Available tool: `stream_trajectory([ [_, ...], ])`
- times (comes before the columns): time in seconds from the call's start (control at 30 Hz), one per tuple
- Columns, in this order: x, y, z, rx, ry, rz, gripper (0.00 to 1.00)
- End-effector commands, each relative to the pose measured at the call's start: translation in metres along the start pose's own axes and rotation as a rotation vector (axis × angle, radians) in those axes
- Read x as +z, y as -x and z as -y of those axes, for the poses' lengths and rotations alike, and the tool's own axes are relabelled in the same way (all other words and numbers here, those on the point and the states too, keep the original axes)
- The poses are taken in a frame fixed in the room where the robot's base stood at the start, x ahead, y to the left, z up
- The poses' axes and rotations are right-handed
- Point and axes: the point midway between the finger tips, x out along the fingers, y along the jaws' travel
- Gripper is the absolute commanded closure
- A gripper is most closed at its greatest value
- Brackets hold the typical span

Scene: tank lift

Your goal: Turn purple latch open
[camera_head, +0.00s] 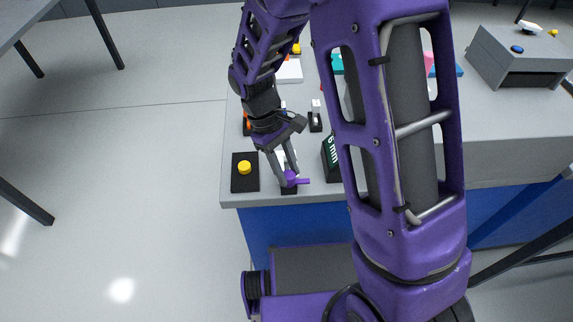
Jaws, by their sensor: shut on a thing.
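The purple latch (303,181) is near the front left edge of the grey bench top, on a small dark base. Its short arm points to the right. My gripper (288,176) comes down from above and is shut on the latch's left end. The fingers partly cover the latch and its base.
A black box with a yellow button (244,167) is just left of the latch. A dark block marked "6 mm" (331,155) stands to its right, partly behind my purple arm. A grey housing with a blue button (517,49) is at the far right. Open floor lies left of the bench (223,192).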

Motion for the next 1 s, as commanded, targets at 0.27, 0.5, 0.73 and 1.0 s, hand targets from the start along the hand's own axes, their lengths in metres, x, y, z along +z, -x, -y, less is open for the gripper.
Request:
stream_trajectory([
  [0.27,0.0,0.0,0.0,-0.001,-0.004,-0.002,0.56],
  [0.5,0.0,0.0,0.0,0.0,-0.002,-0.001,0.31],
  [0.73,0.0,0.003,0.0,0.0,-0.002,-0.002,0.31],
  [1.0,-0.001,0.046,-0.001,0.002,-0.002,-0.007,0.31],
])
